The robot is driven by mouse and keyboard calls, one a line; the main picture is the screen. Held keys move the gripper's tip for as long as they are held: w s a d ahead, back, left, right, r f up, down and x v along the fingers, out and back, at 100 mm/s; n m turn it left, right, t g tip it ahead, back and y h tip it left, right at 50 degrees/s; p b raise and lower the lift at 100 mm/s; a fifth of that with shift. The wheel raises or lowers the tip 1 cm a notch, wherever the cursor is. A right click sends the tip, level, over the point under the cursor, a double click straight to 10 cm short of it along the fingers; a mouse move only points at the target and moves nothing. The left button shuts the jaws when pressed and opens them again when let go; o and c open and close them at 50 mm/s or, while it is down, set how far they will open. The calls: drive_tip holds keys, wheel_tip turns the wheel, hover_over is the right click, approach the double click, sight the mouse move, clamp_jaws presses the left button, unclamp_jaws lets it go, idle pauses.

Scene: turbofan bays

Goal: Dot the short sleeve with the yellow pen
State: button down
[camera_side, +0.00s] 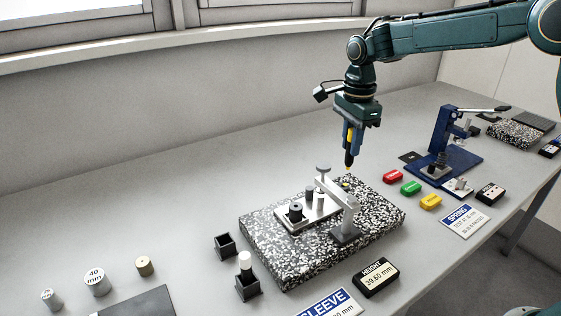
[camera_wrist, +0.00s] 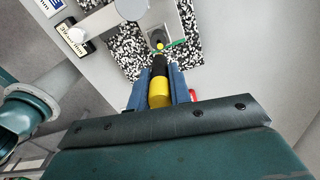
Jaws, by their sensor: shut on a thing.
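My gripper (camera_side: 350,141) is shut on the yellow pen (camera_side: 350,134), which points down with its dark end and yellow tip above the back of the speckled stone plate (camera_side: 378,205). In the wrist view the gripper (camera_wrist: 160,84) grips the yellow pen (camera_wrist: 160,95) between blue fingers. A small dark piece (camera_wrist: 158,34) shows just beyond the tip; it may be the short sleeve, but I cannot tell whether the tip touches it. In the side view a small dark piece with a yellow-green patch (camera_side: 346,184) stands below the tip, with a gap seen between them.
A metal gauge stand (camera_side: 345,212) and a plate with several cylinders (camera_side: 296,212) stand on the stone. The height display (camera_side: 376,277) reads 39.60 mm. Black holders (camera_side: 225,245) are at front left; red, green and yellow blocks (camera_side: 411,187) and a blue press (camera_side: 443,150) are right.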

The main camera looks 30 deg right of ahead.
drive_tip(key=shift+r, duration=1.15)
